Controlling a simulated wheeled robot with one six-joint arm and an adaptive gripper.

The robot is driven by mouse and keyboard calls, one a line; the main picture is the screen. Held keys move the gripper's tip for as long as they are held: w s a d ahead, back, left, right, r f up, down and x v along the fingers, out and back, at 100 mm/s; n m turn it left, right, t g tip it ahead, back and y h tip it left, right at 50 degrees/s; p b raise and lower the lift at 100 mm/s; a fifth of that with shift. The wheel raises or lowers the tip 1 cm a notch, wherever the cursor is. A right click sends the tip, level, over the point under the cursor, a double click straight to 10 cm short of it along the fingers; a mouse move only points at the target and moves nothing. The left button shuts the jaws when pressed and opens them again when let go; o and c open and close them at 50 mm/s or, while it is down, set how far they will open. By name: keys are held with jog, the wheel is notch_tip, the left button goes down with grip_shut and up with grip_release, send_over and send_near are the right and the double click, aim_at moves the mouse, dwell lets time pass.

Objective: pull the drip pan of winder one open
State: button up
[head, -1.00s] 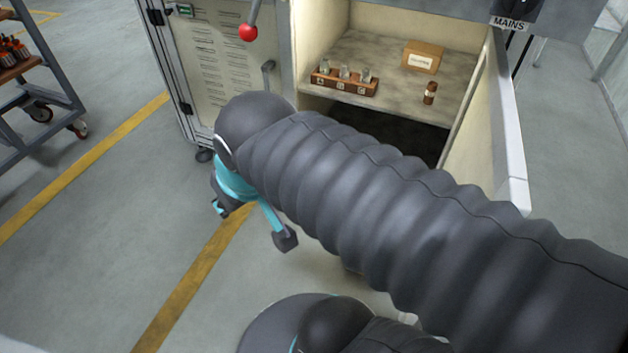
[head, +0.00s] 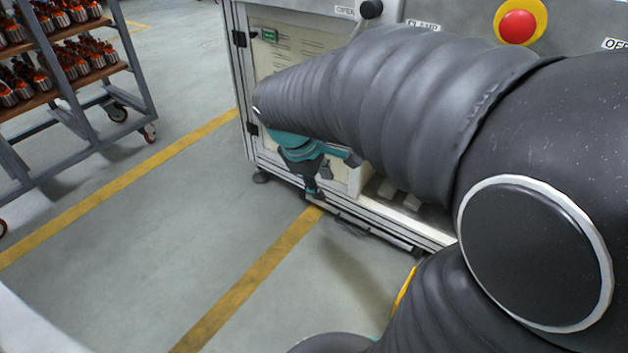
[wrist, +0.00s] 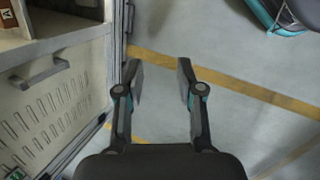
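Winder one's cabinet (head: 262,52) stands behind my arm in the head view. Along its foot, just above the floor, is a low dark strip with a bar-like handle (head: 352,228), which looks like the drip pan front; it looks closed, though my arm and gripper cover part of this area. My gripper (head: 312,190) points down near the cabinet's lower edge, a little left of that handle. In the wrist view my gripper (wrist: 160,74) is open, with only floor and a yellow line between its fingers. The cabinet's bottom edge (wrist: 117,50) runs just left of the left finger, apart or touching I cannot tell.
A cart with motor parts (head: 75,95) stands at the left. Yellow floor lines (head: 250,283) cross clear grey floor in front of the cabinet. A red emergency button (head: 518,26) is at the upper right. A door handle (wrist: 40,75) shows in the wrist view.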

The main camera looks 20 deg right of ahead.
jog(key=w+d+f+n+g+h+b, duration=0.2)
jog(key=w+d+f+n+h, duration=0.15)
jog(key=w+f+n, duration=0.5)
jog(key=w+d+f+n+g+h+b, duration=0.1)
jog(key=w+d+f+n+h, duration=0.35)
jog(key=w+f, duration=0.7)
jog(key=n+t+h+b, duration=0.3)
jog(key=n+t, duration=0.1)
jog(key=n, duration=1.3)
send_near(349, 227)
jog(key=x, duration=1)
jog(key=shift+w+d+f, duration=0.1)
jog(key=shift+w+f, duration=0.05)
jog(key=shift+f, duration=0.1)
grip_shut()
